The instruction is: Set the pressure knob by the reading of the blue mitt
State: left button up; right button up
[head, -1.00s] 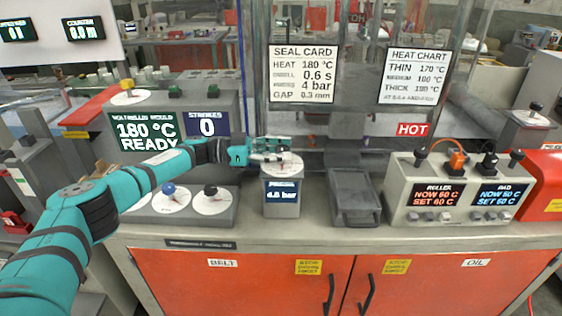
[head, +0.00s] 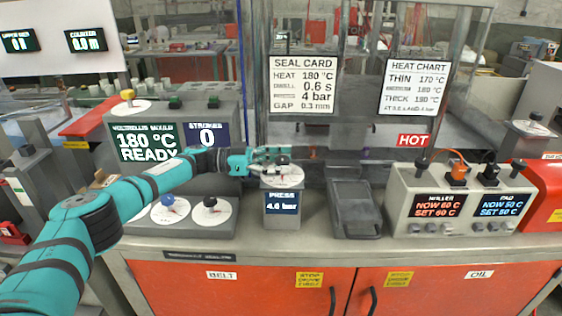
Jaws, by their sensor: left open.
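The pressure knob (head: 283,160) is small and dark. It sits on a pale round dial on top of the grey press box (head: 282,200). The blue display on the box reads about 4 bar; its last digit is hard to read. My left gripper (head: 284,154) is open at the knob, with its fingers partly over the dial; I cannot tell whether they touch the knob. No blue mitt can be made out. The seal card (head: 303,86) behind reads heat 180 °C, 0.6 s, 4 bar, gap 0.3 mm. My right gripper is not in view.
A screen (head: 148,142) reads 180 °C READY. A HOT sign (head: 413,140) hangs behind.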

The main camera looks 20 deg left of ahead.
pick_arm(q)
jog(key=v, duration=1.2)
